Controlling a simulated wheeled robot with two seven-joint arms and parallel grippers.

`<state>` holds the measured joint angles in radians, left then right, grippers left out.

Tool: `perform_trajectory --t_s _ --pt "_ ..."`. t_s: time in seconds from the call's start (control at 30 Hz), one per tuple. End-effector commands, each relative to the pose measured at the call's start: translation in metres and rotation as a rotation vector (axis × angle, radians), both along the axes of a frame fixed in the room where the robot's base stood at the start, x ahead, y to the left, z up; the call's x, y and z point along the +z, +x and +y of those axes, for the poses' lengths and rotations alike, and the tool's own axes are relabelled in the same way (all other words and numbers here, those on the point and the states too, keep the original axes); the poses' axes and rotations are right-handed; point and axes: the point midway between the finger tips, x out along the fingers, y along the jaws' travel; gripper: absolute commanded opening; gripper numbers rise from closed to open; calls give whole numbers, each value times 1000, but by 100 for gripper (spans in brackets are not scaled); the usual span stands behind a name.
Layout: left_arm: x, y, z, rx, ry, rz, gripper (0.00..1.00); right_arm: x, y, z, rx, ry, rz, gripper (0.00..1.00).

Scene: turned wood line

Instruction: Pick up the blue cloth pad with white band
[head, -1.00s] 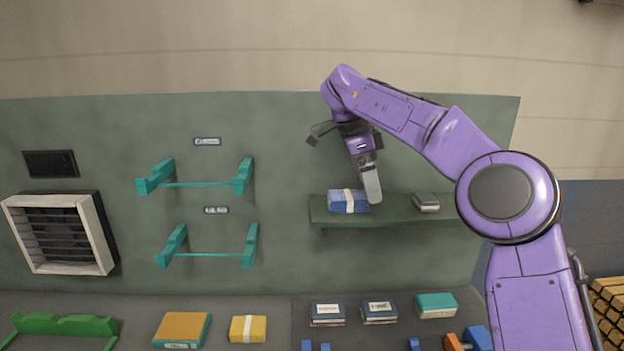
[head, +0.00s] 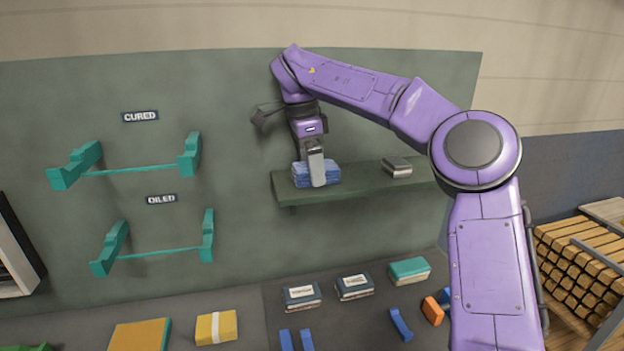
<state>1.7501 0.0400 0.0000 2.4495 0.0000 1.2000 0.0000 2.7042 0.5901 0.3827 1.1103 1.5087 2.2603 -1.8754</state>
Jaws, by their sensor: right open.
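The blue cloth pad (head: 330,174) lies on the green wall shelf (head: 350,190), towards its left end. My right gripper (head: 316,178) points down at the pad, and its visible finger is in front of the pad's middle. That finger covers the place where the white band showed earlier. The gripper is open; its far finger is hidden, so I cannot tell whether it touches the pad. My left gripper is not in view.
A grey block (head: 397,167) sits on the shelf to the right of the pad. Teal brackets (head: 140,170) are on the wall at left. Below, the bench holds a yellow pad (head: 216,327), dark boxes (head: 302,296) and a teal box (head: 409,270).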

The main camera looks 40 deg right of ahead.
Motion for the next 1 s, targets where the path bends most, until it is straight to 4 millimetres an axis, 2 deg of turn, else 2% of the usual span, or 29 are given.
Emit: perform_trajectory --t_s 0.07,0.27,0.43,0.47,0.83,1.0 --pt "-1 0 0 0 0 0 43 -5 -1 -1 1 2 -2 98" --pt "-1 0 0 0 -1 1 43 -5 -1 -1 0 1 -3 98" --pt "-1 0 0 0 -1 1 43 -5 -1 0 0 1 -3 46" --pt "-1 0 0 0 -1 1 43 -5 -1 0 0 1 -3 42" --pt "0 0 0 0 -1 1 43 -4 -1 -1 1 1 0 42" --pt "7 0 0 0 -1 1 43 16 0 0 -1 -2 -2 42"
